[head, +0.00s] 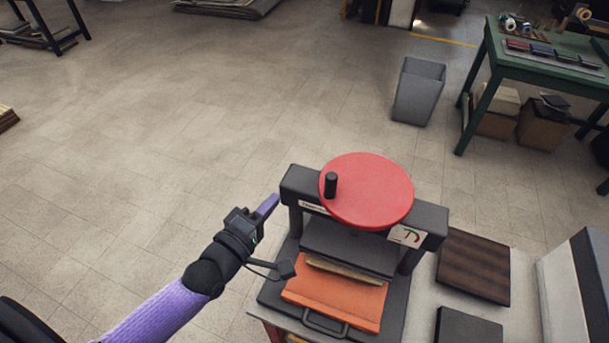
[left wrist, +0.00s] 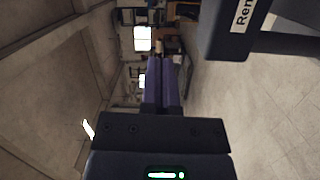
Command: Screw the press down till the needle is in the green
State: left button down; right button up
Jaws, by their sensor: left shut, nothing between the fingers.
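The black press (head: 300,185) stands on a table, with a flat red wheel (head: 372,190) on top. The wheel's upright black knob (head: 330,185) is at its left side. A white gauge (head: 407,235) with a small coloured arc is on the press's right front; its needle is too small to read. My left gripper (head: 270,203) is shut and empty, just left of the press frame and apart from the knob. Its closed purple fingers (left wrist: 162,80) show in the left wrist view, with part of the press (left wrist: 225,30) at upper right. My right gripper is not in view.
An orange board (head: 335,298) with a thin stack (head: 345,270) lies under the press plate. A dark wooden block (head: 473,266) and a dark block (head: 468,328) lie right of the press. A grey bin (head: 418,90) and green bench (head: 545,68) stand behind.

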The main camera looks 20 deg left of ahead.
pick_arm(q)
jog(key=shift+n, duration=0.5)
jog(key=b+x, duration=0.1)
jog(key=x, duration=0.9)
jog(key=shift+w+d+b, duration=0.1)
jog(key=shift+d+b, duration=0.1)
jog(key=shift+b, duration=0.1)
jog(key=s+d+p, duration=0.1)
jog(key=s+d, duration=0.1)
jog(key=d, duration=0.1)
jog(key=shift+s+d+p, duration=0.1)
jog(key=shift+d+p, duration=0.05)
jog(key=shift+p, duration=0.25)
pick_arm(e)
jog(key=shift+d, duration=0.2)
